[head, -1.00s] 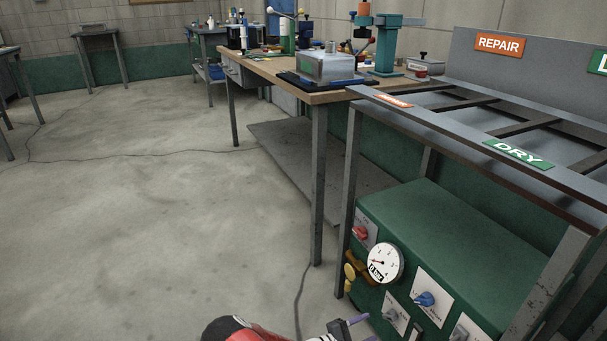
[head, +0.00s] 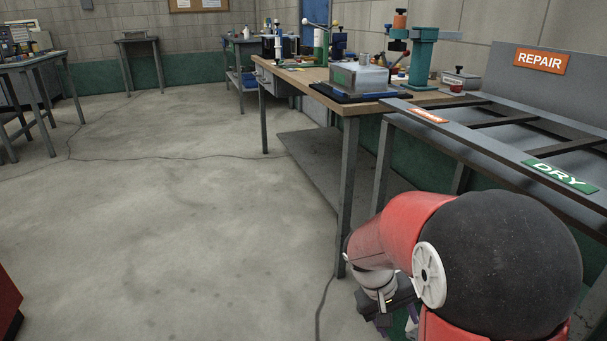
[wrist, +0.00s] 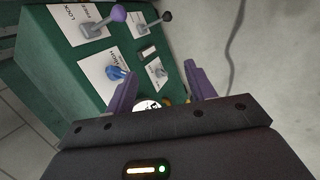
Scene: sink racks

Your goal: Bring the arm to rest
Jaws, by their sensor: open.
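My red and black arm rises at the lower right of the head view, folded, in front of the rack. My gripper (wrist: 160,88) shows in the wrist view with its two purple fingers apart and nothing between them. In the head view only part of it shows, low beside the arm and mostly hidden. The green control box (wrist: 50,65) lies beyond the fingers in the wrist view, with a purple-knobbed lever (wrist: 118,13), a black-knobbed lever (wrist: 166,17) and a blue knob (wrist: 116,72). The gripper appears apart from the box.
The rack (head: 455,139) with REPAIR (head: 541,61) and DRY (head: 559,177) signs stands at the right. A wooden workbench (head: 300,76) with tools is behind it. A black cable (head: 326,300) lies on the floor. Open concrete floor (head: 190,220) spreads to the left.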

